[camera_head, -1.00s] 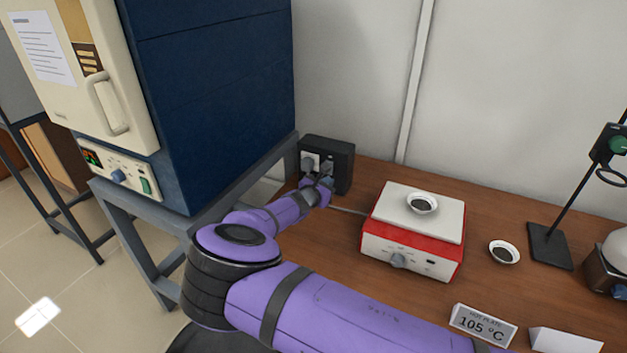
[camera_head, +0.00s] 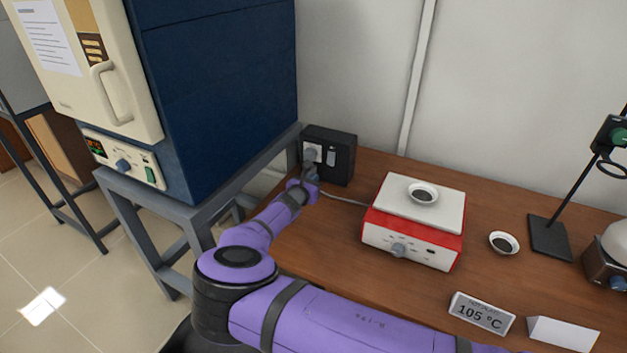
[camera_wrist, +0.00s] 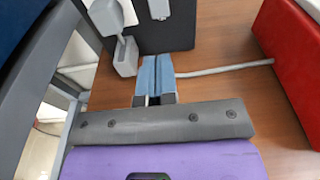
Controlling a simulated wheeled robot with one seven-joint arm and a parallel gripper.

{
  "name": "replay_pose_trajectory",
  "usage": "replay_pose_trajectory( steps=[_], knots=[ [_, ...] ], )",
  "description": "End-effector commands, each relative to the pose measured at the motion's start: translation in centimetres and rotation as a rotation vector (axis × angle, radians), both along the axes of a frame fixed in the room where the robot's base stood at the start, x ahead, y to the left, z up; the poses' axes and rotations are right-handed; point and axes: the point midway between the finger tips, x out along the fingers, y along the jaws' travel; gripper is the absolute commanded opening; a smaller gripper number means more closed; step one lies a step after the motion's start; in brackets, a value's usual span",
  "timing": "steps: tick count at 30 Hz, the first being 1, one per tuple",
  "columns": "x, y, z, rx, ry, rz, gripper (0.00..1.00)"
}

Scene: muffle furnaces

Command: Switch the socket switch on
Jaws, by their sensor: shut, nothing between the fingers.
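The black socket box (camera_head: 343,167) stands on the wooden table against the wall, right of the blue furnace. A grey plug (camera_head: 311,154) sits in its left side, and the pale rocker switch (camera_head: 332,157) is to the right of the plug. In the wrist view the switch (camera_wrist: 159,8) is partly cut off by the top edge, and the plug (camera_wrist: 103,17) hangs to its left. My gripper (camera_wrist: 156,68) is shut and empty, with its blue fingertips together just in front of the box and below the switch, apart from it. I cannot tell the switch's position.
A red and white hot plate (camera_head: 411,237) with a small dish (camera_head: 422,193) stands right of the socket box. A grey cable (camera_head: 345,200) runs between them. The furnace (camera_head: 215,100) and its grey stand (camera_head: 188,210) hem in the left side. Another dish (camera_head: 504,243) lies further right.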

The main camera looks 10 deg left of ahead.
Motion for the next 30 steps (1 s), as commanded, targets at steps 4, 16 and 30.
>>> replay_pose_trajectory(
  steps=[4, 16, 30],
  knots=[
    [2.8, -1.1, -0.5, 0.001, 0.001, -0.001, 0.00],
    [8.9, -3.3, -1.4, 0.001, 0.001, 0.000, 0.00],
    [10.4, -3.8, -1.5, 0.001, 0.001, 0.000, 0.00]
  ],
)
